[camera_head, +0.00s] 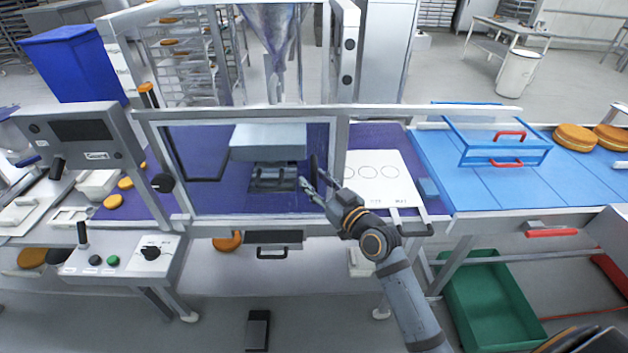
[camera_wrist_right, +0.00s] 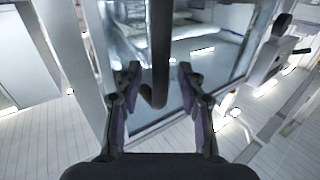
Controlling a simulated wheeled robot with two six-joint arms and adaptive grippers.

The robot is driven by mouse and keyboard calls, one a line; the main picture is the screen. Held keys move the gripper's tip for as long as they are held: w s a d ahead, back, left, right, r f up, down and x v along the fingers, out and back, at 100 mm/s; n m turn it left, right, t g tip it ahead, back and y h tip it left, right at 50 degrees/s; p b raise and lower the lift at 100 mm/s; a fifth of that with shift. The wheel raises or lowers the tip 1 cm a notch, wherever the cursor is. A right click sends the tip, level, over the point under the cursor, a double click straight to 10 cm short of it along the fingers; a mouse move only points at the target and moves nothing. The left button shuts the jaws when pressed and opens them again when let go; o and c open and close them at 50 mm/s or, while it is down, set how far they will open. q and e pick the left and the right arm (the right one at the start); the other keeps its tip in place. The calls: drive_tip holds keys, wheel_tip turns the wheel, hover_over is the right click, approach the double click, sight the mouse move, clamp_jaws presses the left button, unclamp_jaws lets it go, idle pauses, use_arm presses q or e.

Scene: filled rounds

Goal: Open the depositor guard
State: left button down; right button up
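The depositor guard (camera_head: 237,216) is a clear panel in a grey metal frame, standing across the front of the depositor (camera_head: 268,140) and appearing closed. Its dark upright handle (camera_head: 314,167) is near the panel's right edge. In the right wrist view the handle (camera_wrist_right: 160,45) is a dark bar with a curved lower end. My right gripper (camera_head: 308,187) is at the handle. In its wrist view the right gripper (camera_wrist_right: 158,86) has its fingers apart, one on each side of the bar, with gaps visible. My left gripper is out of view.
A control panel (camera_head: 83,160) stands left of the guard. A white sheet with circles (camera_head: 385,172) lies to the right, before a blue-framed guard (camera_head: 500,155) over the blue belt. Filled rounds (camera_head: 574,137) sit far right. A green crate (camera_head: 495,305) is below.

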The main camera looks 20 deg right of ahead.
drive_tip(key=shift+w+a, duration=0.15)
drive_tip(key=shift+w, duration=0.2)
clamp_jaws()
